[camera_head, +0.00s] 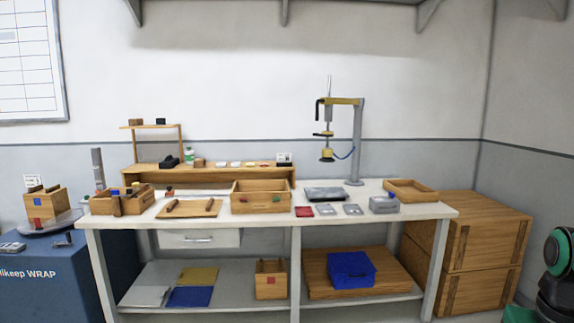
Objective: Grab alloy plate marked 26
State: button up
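Several small flat plates lie in a row on the front right half of the white workbench (270,201). They are a red plate (304,212), a grey plate (326,209) and another grey plate (353,209). A thicker grey block (384,204), with a small blue patch on top, sits to their right. A larger dark grey tray or slab (325,194) lies behind them. Any number marks are too small to read, so I cannot tell which plate is marked 26. My gripper is not in view; only a dark and green link of my arm shows at the lower right edge.
An open wooden box (261,203) stands left of the plates, and a shallow wooden tray (410,196) lies at the right end. A press stand (355,140) rises behind. Wooden crates (482,240) stand right of the bench, a blue cabinet (60,278) left.

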aim_at(353, 209)
jog(key=z, duration=0.45)
jog(key=i, duration=2.4)
jog(key=u, duration=0.45)
